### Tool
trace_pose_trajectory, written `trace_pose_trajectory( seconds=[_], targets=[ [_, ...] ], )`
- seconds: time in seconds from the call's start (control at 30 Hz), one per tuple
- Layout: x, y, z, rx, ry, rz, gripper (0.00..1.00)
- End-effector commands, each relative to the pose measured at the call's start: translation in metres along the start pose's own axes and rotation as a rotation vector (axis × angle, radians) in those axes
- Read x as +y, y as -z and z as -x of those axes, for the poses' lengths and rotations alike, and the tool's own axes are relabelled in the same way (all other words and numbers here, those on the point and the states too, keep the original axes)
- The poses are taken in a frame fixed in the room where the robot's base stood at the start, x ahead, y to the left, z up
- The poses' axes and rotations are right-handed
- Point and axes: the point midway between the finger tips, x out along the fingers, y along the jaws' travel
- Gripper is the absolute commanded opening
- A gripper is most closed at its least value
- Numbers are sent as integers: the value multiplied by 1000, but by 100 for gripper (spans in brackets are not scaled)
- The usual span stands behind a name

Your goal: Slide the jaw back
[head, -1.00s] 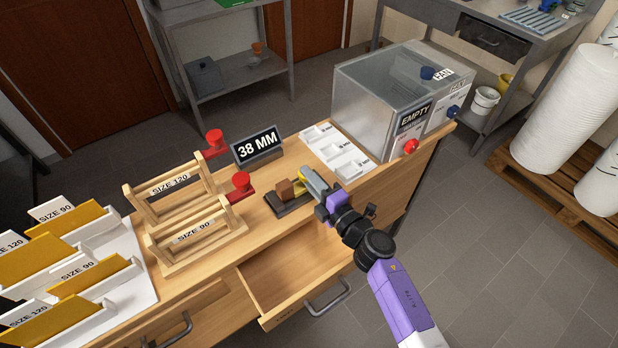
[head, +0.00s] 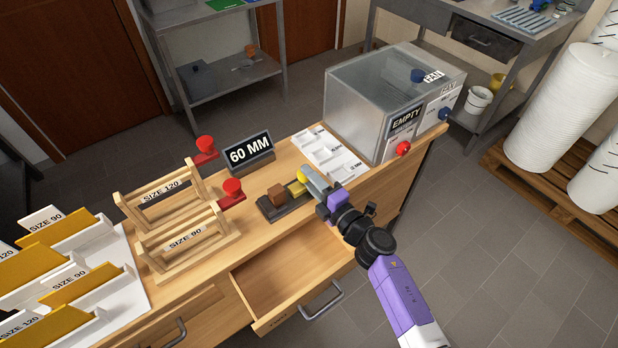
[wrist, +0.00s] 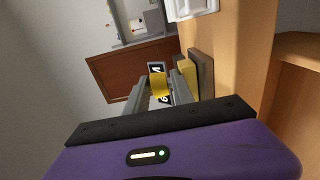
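A small gauge with a dark base (head: 268,211) lies on the bench, with a brown block (head: 276,196) at its left end. Its yellow jaw (head: 297,187) stands to the right of the block, with a gap between them. A rounded yellow knob (head: 302,174) shows at the jaw's upper side. My gripper (head: 312,181) reaches in from the right. In the wrist view the yellow knob (wrist: 160,86) sits between my grey fingers, which look closed on it. The display (head: 249,152) behind reads 60 MM.
An open drawer (head: 290,275) juts out below the gauge. Two wooden racks (head: 185,238) with red knobs stand to the left. A white tray (head: 335,160) and a clear-lidded box (head: 385,95) marked EMPTY stand to the right.

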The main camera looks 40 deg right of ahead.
Motion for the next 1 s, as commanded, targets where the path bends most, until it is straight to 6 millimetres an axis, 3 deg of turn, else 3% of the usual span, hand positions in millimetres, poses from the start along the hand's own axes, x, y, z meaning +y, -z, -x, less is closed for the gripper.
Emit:
trace_pose_trajectory(
  seconds=[0.17,0.6,1.0],
  targets=[
    [-1,0,8,0,1,0,29],
    [-2,0,71,0,1,-1,29],
    [0,0,78,0,0,0,29]
  ],
)
